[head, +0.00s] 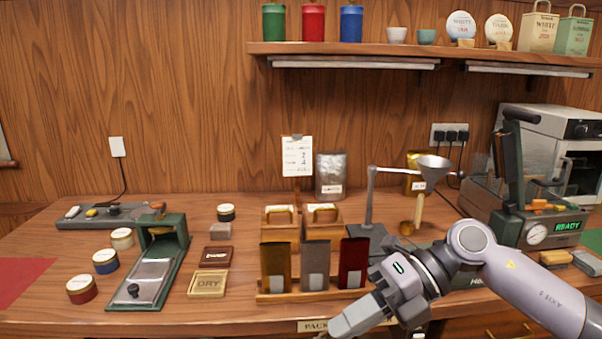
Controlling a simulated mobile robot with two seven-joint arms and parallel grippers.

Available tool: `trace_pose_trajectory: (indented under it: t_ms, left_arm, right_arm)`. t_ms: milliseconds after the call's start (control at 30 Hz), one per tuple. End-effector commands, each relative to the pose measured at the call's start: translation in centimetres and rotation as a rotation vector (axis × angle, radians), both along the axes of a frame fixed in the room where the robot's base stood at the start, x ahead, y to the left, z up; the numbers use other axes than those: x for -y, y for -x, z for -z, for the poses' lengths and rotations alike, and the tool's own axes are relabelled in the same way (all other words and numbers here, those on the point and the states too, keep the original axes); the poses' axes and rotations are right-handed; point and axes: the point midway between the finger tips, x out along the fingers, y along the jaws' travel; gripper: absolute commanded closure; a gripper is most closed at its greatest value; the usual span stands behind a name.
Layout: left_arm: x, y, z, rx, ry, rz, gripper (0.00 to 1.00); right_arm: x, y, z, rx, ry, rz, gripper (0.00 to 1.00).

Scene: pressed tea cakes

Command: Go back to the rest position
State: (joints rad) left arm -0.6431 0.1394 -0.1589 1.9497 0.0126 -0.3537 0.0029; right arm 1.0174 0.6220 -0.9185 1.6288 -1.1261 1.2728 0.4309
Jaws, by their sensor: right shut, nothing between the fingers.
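My right arm comes in from the lower right. Its gripper (350,319) points down and left at the front edge of the wooden counter (240,310), right of the middle. The gripper is shut and empty, in front of the rack of upright packets. Its fingertips are close to the bottom of the picture. My left arm and gripper are not in view.
Close behind the gripper stand gold, grey and red packets (353,262) in a wooden rack. A funnel stand (370,215) is behind the arm. A press machine (535,215) reads READY at right. A green sliding-tray device (150,270) and round tins (82,289) are at left.

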Motion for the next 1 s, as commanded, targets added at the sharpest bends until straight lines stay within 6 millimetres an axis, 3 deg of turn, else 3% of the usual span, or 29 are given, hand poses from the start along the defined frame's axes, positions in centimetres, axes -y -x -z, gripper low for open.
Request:
trace_pose_trajectory:
  t_ms: [100, 267, 433, 567, 767, 867, 1000]
  left_arm:
    - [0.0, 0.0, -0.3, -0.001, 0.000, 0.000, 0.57]
    - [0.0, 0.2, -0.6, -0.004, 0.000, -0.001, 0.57]
    - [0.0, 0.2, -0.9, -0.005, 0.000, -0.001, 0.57]
    - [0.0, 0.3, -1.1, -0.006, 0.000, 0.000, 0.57]
    - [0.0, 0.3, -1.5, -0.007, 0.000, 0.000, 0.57]
    - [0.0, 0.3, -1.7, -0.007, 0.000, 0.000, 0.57]
    - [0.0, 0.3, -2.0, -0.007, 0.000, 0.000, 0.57]
  right_arm:
    - [-3.0, 1.4, -0.4, -0.109, -0.237, 0.046, 1.00]
    - [-4.8, 1.7, -1.4, -0.264, -0.522, 0.176, 1.00]
    - [-4.5, 0.6, -1.4, -0.449, -0.781, 0.389, 1.00]
    - [-2.9, -0.7, -0.1, -0.601, -0.936, 0.594, 1.00]
    - [1.2, -2.0, 5.2, -0.849, -1.089, 0.969, 1.00]
    - [3.6, -1.6, 9.1, -0.978, -1.122, 1.177, 1.00]
    - [7.2, 0.5, 15.4, -1.160, -1.114, 1.480, 1.00]
